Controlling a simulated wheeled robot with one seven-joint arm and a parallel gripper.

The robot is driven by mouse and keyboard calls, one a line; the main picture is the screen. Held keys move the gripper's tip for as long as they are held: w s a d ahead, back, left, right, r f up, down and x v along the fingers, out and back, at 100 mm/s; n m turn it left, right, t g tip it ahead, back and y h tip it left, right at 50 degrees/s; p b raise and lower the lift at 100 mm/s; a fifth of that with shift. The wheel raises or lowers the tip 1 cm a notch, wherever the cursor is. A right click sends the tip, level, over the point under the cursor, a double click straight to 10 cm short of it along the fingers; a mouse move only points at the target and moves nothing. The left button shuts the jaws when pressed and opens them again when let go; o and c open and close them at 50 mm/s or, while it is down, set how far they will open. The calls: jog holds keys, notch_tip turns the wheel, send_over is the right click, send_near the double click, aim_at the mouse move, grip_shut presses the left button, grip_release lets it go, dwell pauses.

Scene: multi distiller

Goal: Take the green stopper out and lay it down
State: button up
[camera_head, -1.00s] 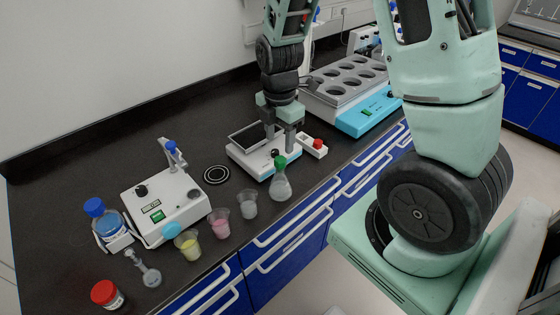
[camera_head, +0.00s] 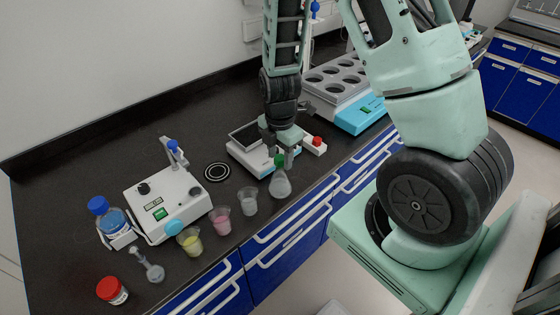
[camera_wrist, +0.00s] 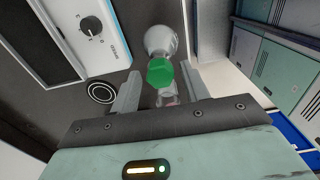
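The green stopper (camera_head: 279,160) sits in the neck of a clear conical flask (camera_head: 281,186), upright near the counter's front edge. My gripper (camera_head: 285,158) is right at the stopper from above. In the wrist view the stopper (camera_wrist: 160,72) shows between my two spread fingertips (camera_wrist: 160,82), with a visible gap on each side. The flask body (camera_wrist: 160,40) shows beyond it. My gripper is open and holds nothing. Whether the fingertips are level with the stopper is hard to tell.
A white device (camera_head: 248,158) with a dark plate stands close behind the flask. Beakers with clear (camera_head: 248,203), pink (camera_head: 221,222) and yellow (camera_head: 190,242) contents stand to the left. A blue-based block with round holes (camera_head: 352,112) stands to the right. Bare dark counter (camera_head: 110,165) lies behind.

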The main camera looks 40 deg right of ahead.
jog(key=c, duration=0.7)
jog(key=shift+r, duration=0.1)
